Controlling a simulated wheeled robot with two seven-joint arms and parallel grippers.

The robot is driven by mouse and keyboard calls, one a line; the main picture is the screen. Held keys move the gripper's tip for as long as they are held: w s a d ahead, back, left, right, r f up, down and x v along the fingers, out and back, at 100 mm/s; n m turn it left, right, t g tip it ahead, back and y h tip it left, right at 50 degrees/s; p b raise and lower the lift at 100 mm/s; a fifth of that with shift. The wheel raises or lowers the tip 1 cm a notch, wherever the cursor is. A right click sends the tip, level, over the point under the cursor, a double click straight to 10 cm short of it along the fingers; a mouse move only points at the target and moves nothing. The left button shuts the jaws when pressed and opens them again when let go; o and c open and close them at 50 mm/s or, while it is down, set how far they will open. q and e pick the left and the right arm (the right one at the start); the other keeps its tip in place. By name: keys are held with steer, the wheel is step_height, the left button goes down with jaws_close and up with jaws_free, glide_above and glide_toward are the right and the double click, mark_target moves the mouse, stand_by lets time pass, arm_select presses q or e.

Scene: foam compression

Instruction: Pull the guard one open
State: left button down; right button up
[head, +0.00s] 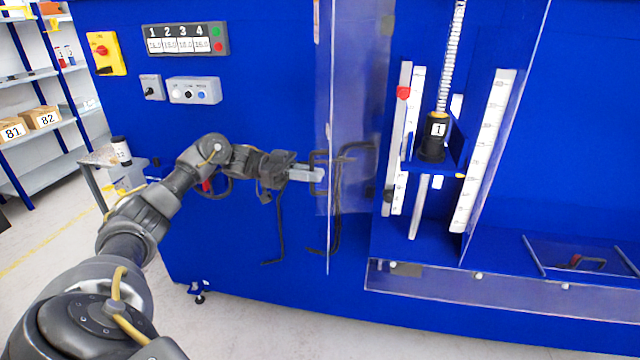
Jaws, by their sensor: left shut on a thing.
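Guard one is a clear panel (352,90) in the middle of the head view, standing out from the blue machine left of the station marked 1. Its upright edge faces me and its lower corner hangs in front of the blue front. A dark loop handle (317,153) sits on the panel. My left gripper (311,174) reaches in from the left and is shut on the handle; its fingertips partly hide the grip. The station behind holds a black cylinder (433,137) labelled 1 under a spring. My right gripper is not in view.
A control panel (187,39) with displays numbered 1 to 4 and a yellow-red switch (105,52) are at upper left. A clear-fronted trough (480,291) runs along the lower right. A small side table (97,157) stands left of the machine.

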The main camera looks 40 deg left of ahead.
arm_select(q)
steer(key=shift+a+r, duration=0.15)
steer(key=shift+a, duration=0.05)
steer(key=c, duration=1.9)
jaws_free()
steer(key=shift+w, duration=0.1)
steer(key=shift+w+d, duration=0.1)
steer(key=shift+b+v, duration=1.9)
steer(key=shift+v, duration=3.6)
steer(key=shift+d, duration=0.1)
